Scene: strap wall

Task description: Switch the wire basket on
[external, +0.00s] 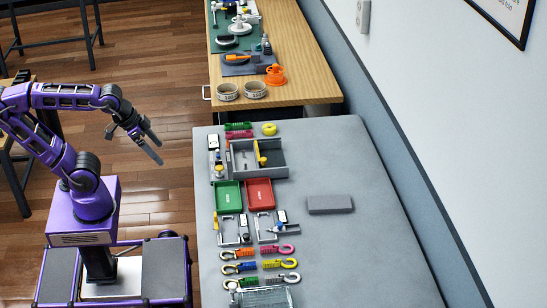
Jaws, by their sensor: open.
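What looks like the wire basket (268,297), a pale grey see-through container, sits at the near end of the grey table, partly cut off by the bottom edge of the picture. I cannot make out a switch on it. My gripper (155,149) is open and empty. It hangs in the air left of the grey table, over the wooden floor, well apart from the basket and touching nothing.
The grey table (350,250) holds several hooks and straps, a green tray (228,196), a red tray (259,194), a grey divided box (272,171) and a grey block (329,204). Its right side is mostly clear. A wooden bench (300,85) stands behind, a wall at right.

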